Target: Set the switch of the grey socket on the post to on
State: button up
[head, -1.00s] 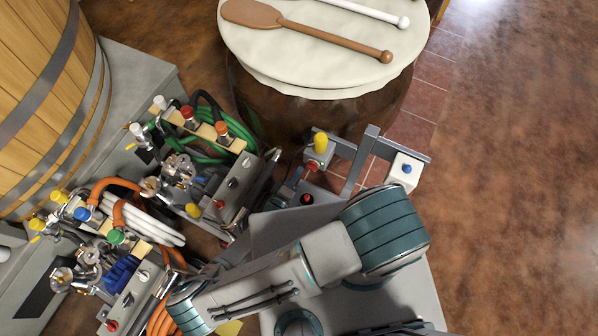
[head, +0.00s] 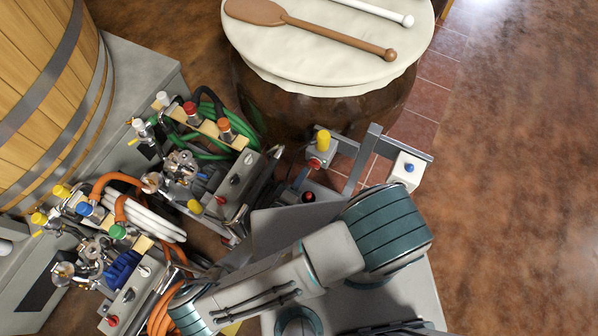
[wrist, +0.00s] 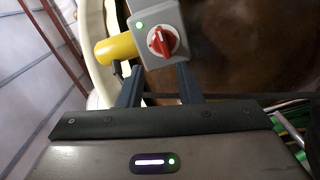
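The grey socket (wrist: 160,32) is at the top middle of the wrist view, a box with a yellow cap (wrist: 116,48) on its left. Its switch is a red rotary knob (wrist: 162,42) with a white mark, and a small lamp at its upper left glows green. In the head view the grey socket (head: 320,153) sits on the left end of the grey post frame (head: 362,160). My gripper (wrist: 160,80) is open, its two dark fingers apart with nothing between them. Its tips are just below the socket in the wrist view; contact with it cannot be told.
A white box with a blue button (head: 407,170) is at the frame's right end. A large jar with a cloth-covered lid (head: 330,50) stands behind the post. Crowded valve and hose panels (head: 235,180) fill the left. The floor at right is clear.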

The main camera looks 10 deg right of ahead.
aim_at(315, 165)
jog(key=shift+s+d+f+n+t, duration=0.15)
jog(key=shift+s+n, duration=0.1)
jog(key=shift+s, duration=0.3)
jog(key=shift+s+d+n+t, duration=0.15)
jog(key=shift+s+n, duration=0.1)
jog(key=shift+s, duration=0.25)
jog(key=shift+f, duration=0.1)
jog(key=shift+w+d+f+n+b, duration=0.1)
jog(key=shift+w+d+n+b, duration=0.45)
jog(key=shift+b, duration=1)
jog(key=shift+w+d+f+n+b, duration=0.2)
jog(key=shift+w+d+b, duration=0.3)
jog(key=shift+w+b, duration=0.8)
jog(key=shift+w+d+f+n+b, duration=0.1)
jog(key=shift+w+d+n+b, duration=0.4)
jog(key=shift+b, duration=1.25)
jog(key=shift+w, duration=0.1)
grip_shut()
